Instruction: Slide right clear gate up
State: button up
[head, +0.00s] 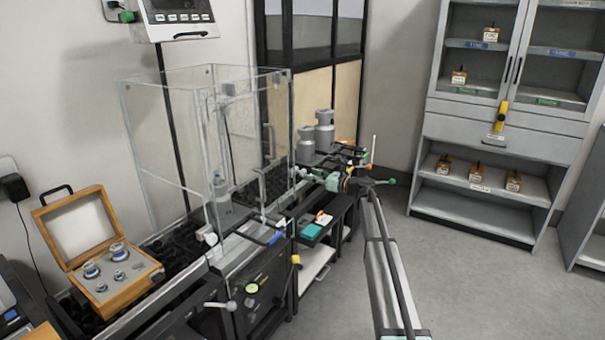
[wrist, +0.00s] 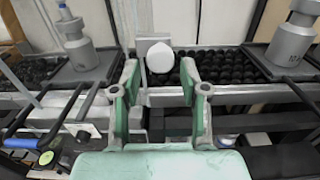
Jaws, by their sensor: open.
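The clear glass enclosure (head: 165,150) stands on the weighing bench at centre left. Its right clear gate (head: 278,120) is the upright pane on the right side, hard to see because it is transparent. My gripper (head: 335,181) is just right of this side, near bench height. In the wrist view my gripper (wrist: 160,68) is open, with its two green-padded fingers apart. A white round knob (wrist: 160,57) on a pale block appears between the fingertips. Contact with either finger cannot be made out. A clear strip rises above the block.
Grey weights (head: 324,130) stand behind my gripper, and one weight (head: 221,190) is inside the enclosure. Dark bars (wrist: 65,110) run near the fingers. A wooden weight box (head: 100,250) lies left. A cabinet (head: 505,100) stands right, with open floor before it.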

aim_at(303, 172)
jog(key=shift+x, duration=2.6)
jog(key=shift+c, duration=0.3)
grip_shut()
jog(key=shift+s+r, duration=0.1)
